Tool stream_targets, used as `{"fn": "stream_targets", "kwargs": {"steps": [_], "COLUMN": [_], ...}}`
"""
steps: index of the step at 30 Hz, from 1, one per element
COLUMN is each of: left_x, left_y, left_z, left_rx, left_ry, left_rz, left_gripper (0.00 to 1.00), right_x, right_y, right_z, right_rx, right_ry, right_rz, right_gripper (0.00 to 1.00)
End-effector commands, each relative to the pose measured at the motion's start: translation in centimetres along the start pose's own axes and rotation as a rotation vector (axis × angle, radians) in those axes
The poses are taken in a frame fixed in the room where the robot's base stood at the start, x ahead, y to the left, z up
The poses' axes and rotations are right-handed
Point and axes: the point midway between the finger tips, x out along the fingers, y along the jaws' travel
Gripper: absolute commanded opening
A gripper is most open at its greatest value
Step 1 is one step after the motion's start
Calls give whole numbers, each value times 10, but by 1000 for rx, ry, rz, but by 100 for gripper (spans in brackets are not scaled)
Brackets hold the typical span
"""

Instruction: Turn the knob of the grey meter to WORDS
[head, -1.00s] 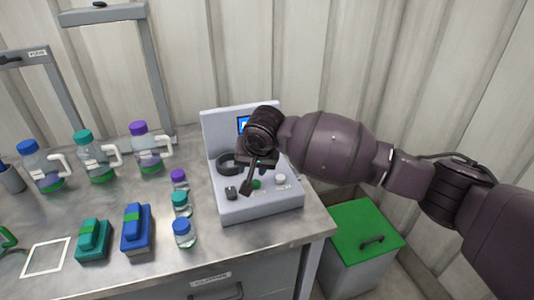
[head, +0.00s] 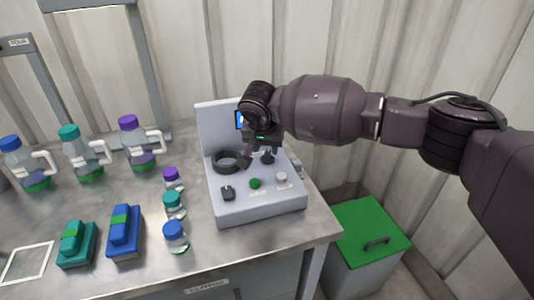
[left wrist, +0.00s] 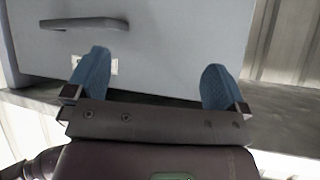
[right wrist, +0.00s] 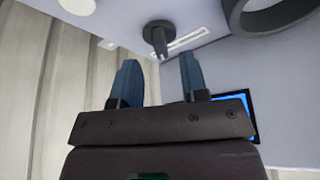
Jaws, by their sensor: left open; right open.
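The grey meter (head: 262,207) stands at the right end of the bench, with a blue screen (head: 240,120) on its upright back. Its black knob (head: 267,157) is on the sloping panel beside my right gripper (head: 254,152). In the right wrist view the knob (right wrist: 158,34) lies just beyond and between the open fingertips (right wrist: 159,66), apart from them. The knob's setting and labels are too small to read. My left gripper (left wrist: 153,75) is open and empty before a grey drawer front; it is outside the head view.
The meter also carries a black ring (head: 227,161), a black switch (head: 228,193), a green button (head: 255,183) and a white button (head: 281,178). Small bottles (head: 175,236) stand left of it. A green-lidded bin (head: 368,235) is at the right. A drawer handle (left wrist: 85,23) is near my left gripper.

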Motion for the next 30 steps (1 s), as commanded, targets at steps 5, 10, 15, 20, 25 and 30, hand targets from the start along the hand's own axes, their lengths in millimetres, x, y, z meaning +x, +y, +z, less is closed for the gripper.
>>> {"fn": "stream_targets", "kwargs": {"steps": [5, 10, 15, 20, 25, 30], "left_x": [5, 7, 9, 9, 7, 6], "left_y": [2, 2, 2, 2, 1, 1], "left_z": [3, -4, -7, -6, -2, 1], "left_rx": [2, 5, 8, 8, 7, 6], "left_ry": [-5, 10, 16, 13, 7, 1], "left_rz": [3, 6, 7, 7, 6, 5], "left_gripper": [100, 100, 100, 100, 100, 100], "right_x": [26, 35, 36, 36, 36, 36], "right_y": [-1, 0, 0, 0, 0, 0], "right_z": [1, 0, 0, 0, 0, 0], "right_rx": [-1, -1, -1, -1, -1, -1], "right_ry": [-2, 0, 1, 1, 1, 1], "right_rz": [0, 0, -1, -1, -1, -1], "right_gripper": [40, 40, 40, 40, 14, 0]}}
